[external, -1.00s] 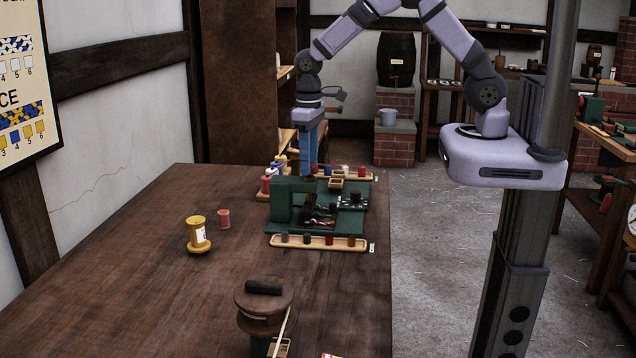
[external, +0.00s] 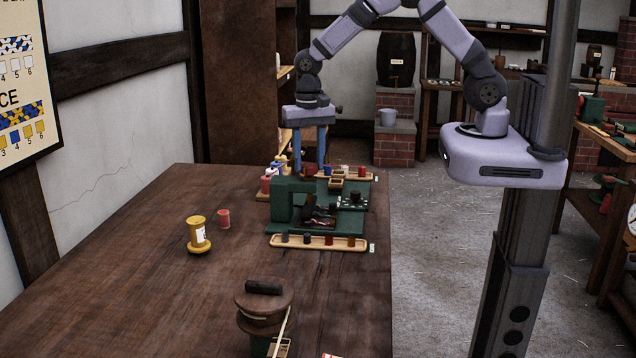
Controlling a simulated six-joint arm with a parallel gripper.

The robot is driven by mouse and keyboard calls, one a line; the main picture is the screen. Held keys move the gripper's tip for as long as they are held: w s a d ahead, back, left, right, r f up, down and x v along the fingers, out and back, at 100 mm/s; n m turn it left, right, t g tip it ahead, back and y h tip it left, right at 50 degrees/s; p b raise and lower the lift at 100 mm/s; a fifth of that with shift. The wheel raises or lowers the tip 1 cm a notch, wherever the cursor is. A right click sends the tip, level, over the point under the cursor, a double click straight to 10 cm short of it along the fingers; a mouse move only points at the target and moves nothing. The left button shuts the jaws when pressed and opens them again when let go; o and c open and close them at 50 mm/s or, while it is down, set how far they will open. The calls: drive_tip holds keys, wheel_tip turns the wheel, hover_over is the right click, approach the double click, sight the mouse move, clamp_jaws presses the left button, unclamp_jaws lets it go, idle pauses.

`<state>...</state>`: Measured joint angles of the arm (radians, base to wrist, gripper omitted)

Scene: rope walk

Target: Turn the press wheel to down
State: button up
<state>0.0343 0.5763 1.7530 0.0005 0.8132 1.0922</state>
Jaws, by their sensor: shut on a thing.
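The green press (external: 291,198) stands near the right edge of the long wooden table, with a flat green bed and dark parts in front. My gripper (external: 309,172) points straight down at the far side of the press. Its two blue fingers show side by side with a gap between them. It is shut on the press wheel, which the fingers and the press body hide almost entirely. I cannot read which way the wheel is turned.
A wooden tray with several dark and brown pegs (external: 318,242) lies in front of the press. Behind it is another tray with coloured pegs (external: 361,171). The table's left middle is clear.

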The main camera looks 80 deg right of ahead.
sight(309, 165)
drive_tip(key=m, duration=0.7)
drive_tip(key=shift+w+r, duration=0.1)
drive_tip(key=shift+w, duration=0.05)
idle(0.3)
drive_tip(key=o, duration=1.1)
drive_tip(key=shift+c, duration=0.2)
drive_tip(key=shift+r+b, duration=1.15)
drive_tip(key=shift+r, duration=2.5)
